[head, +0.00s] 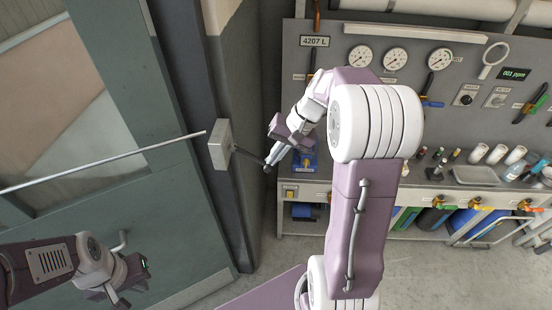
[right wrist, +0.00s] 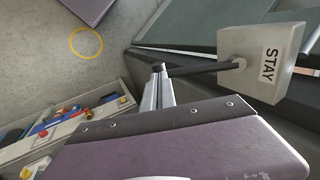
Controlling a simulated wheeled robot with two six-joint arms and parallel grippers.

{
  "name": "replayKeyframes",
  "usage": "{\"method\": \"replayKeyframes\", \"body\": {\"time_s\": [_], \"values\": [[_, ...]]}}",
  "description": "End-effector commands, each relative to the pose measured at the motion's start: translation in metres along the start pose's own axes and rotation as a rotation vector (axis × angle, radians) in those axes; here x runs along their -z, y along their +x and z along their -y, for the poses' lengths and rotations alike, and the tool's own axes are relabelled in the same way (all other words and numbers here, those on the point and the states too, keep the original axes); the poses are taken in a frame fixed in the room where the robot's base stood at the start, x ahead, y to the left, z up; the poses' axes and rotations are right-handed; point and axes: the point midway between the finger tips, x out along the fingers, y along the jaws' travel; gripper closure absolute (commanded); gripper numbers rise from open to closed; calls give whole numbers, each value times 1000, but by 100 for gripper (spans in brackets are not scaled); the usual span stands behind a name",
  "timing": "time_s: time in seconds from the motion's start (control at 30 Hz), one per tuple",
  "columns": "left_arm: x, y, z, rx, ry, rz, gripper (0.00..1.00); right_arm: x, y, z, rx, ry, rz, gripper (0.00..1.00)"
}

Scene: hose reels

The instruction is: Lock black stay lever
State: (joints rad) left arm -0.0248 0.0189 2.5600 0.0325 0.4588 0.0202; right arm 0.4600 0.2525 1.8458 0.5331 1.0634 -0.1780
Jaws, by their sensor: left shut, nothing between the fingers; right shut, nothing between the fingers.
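The black stay lever (head: 248,156) sticks out from a pale grey box (head: 221,143) on the dark door-side post. In the right wrist view, the box (right wrist: 258,58) carries the label STAY. There the black lever (right wrist: 205,69) runs left from the box to a dark end at my fingertips. My right gripper (head: 270,162) is shut with nothing held. Its fingertips (right wrist: 158,72) are at the lever's free end; I cannot tell whether they touch. My left gripper (head: 121,301) is shut and empty at the lower left, well away from the lever.
A long thin metal rod (head: 100,161) crosses in front of the green-grey door panel (head: 190,235), ending near the box. A grey panel with gauges (head: 395,58) and a tool bench (head: 475,175) stand at the right.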

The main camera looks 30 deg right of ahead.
Motion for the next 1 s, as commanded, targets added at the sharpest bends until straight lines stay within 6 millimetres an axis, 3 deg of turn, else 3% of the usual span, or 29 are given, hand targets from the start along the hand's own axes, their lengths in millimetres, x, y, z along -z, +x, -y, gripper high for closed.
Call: {"method": "replayKeyframes", "body": {"time_s": [0.03,0.6,0.8,1.0], "values": [[-3,24,0,0,0,0,100,0,17,-9,42,5,-2,100],[-16,159,3,0,0,0,100,0,78,1,579,0,-1,100],[-20,192,4,0,0,0,100,0,90,11,737,0,1,100],[-22,211,4,0,0,0,100,0,97,22,842,-3,0,100]]}}
